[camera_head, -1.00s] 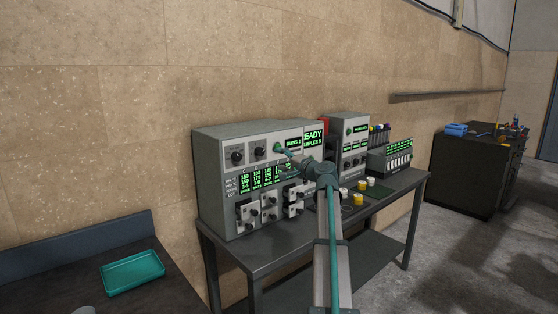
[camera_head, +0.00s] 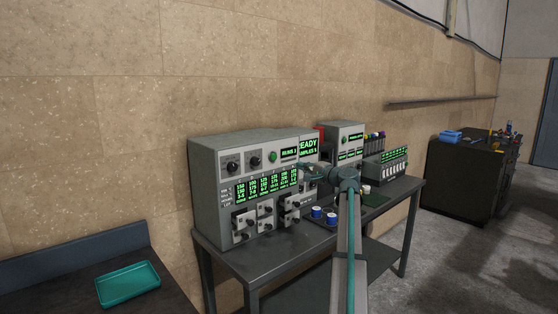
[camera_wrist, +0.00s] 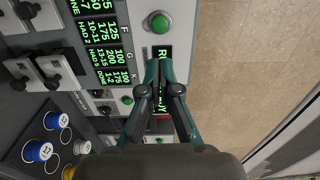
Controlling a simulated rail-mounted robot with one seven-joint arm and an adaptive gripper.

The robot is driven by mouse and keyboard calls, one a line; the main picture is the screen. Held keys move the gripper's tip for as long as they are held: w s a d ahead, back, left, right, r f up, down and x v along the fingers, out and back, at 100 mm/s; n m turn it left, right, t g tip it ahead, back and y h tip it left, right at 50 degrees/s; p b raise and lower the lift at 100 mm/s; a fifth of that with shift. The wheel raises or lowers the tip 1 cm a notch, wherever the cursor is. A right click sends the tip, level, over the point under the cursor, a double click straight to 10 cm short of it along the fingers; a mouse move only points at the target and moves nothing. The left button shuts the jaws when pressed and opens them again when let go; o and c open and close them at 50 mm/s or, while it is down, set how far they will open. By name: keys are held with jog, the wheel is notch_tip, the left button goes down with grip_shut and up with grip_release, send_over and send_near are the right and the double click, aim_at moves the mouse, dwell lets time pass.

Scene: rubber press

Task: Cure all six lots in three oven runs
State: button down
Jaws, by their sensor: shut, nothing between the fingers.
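My gripper (camera_wrist: 160,65) is shut and empty. In the wrist view its fingers are in front of the runs display, short of the round green button (camera_wrist: 158,22). The grey oven (camera_head: 205,190) stands on the table with two knobs, the green button (camera_head: 272,156) and a lit table of lots (camera_head: 265,185). A READY display (camera_head: 308,146) is at its right. In the head view my gripper (camera_head: 302,170) is beside the oven's front at the right. Blue-sided pots with white tops (camera_head: 316,212) stand on the table; one (camera_wrist: 38,152) is marked 17. My arm hides part of the table.
A second instrument (camera_head: 342,137) and a unit with a green display (camera_head: 390,160) stand further right. A teal tray (camera_head: 128,284) lies on the left bench. Small drawer-like holders with knobs (camera_head: 266,213) jut from the oven's front. A dark cabinet (camera_head: 470,180) stands far right.

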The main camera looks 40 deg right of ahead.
aim_at(275, 157)
jog(key=w+p, duration=0.4)
jog(key=w, duration=0.9)
jog(key=shift+w+d+r, duration=0.1)
jog(key=shift+w+p, duration=0.35)
jog(key=shift+w, duration=0.05)
jog(key=shift+w, duration=0.1)
